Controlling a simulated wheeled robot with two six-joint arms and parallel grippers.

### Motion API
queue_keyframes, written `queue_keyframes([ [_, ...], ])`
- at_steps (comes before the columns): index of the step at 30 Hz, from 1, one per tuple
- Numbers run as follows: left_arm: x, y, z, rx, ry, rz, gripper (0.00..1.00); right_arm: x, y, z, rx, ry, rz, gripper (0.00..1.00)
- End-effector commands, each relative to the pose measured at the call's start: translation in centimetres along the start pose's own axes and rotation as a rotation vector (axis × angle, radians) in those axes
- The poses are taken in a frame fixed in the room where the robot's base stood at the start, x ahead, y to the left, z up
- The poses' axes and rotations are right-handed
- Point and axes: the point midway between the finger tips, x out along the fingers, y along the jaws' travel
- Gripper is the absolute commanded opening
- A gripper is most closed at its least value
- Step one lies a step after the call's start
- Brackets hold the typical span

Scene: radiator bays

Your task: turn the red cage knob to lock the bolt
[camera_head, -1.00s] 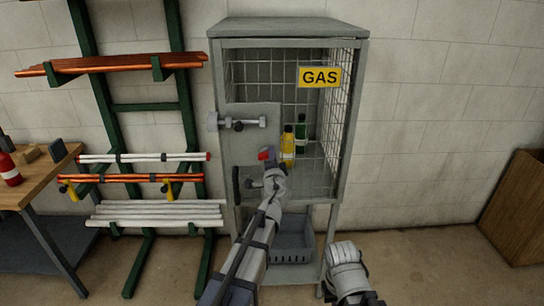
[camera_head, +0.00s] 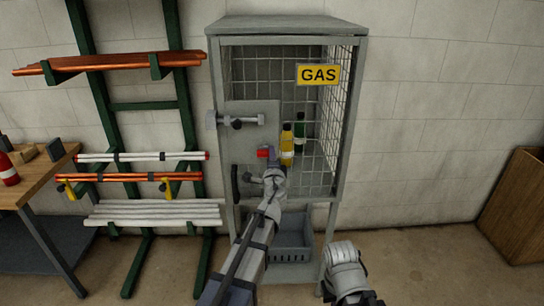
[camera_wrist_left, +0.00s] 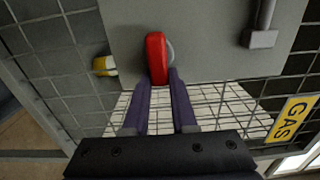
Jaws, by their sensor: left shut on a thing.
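The red cage knob (camera_head: 263,152) sits on the grey plate of the gas cage door, left of the yellow bottle. My left gripper (camera_head: 272,155) reaches it from below and is shut on it. In the left wrist view the knob (camera_wrist_left: 157,57) is a long red grip between the tips of the two purple fingers (camera_wrist_left: 160,76). The grey bolt (camera_head: 242,122) lies level across the upper left of the plate, above the knob. My right gripper (camera_head: 345,268) is low at the bottom, right of the cage leg; its fingers cannot be made out.
The gas cage (camera_head: 288,30) holds a yellow bottle (camera_head: 287,143) and a green bottle (camera_head: 301,132). A dark handle (camera_head: 235,183) is at the plate's lower left. A grey crate (camera_head: 292,240) stands below. A pipe rack (camera_head: 150,107) is left; bare wall is right.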

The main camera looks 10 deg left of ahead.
Motion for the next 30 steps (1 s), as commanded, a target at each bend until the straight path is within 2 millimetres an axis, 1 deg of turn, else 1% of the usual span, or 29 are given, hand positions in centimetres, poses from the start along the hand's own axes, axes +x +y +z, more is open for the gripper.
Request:
queue_keyframes([
  [4,0.0,0.0,0.0,0.002,-0.001,0.000,0.00,0.0,0.0,0.0,0.000,0.000,0.000,0.00],
  [5,0.0,0.0,0.0,0.002,-0.001,0.000,0.26,0.0,0.0,0.0,0.000,0.000,0.000,0.00],
  [12,0.0,0.0,0.0,0.001,0.000,0.000,0.53,0.0,0.0,0.0,0.000,0.000,0.000,0.00],
  [13,0.0,0.0,0.0,0.001,0.000,0.000,0.55,0.0,0.0,0.0,0.000,0.000,0.000,0.00],
  [20,0.0,0.0,0.0,0.000,0.000,0.000,0.55,0.0,0.0,0.0,0.000,0.000,0.000,0.00],
  [23,-0.3,0.0,0.0,0.000,0.000,0.000,0.55,0.0,0.0,0.0,0.000,0.000,0.000,0.00],
  [26,-1.1,0.0,0.1,0.000,0.000,0.000,0.55,0.0,0.0,0.0,0.000,0.000,0.000,0.00],
  [30,-3.1,0.0,0.1,0.000,0.000,0.000,0.55,0.0,0.0,0.0,0.000,0.000,0.000,0.00],
])
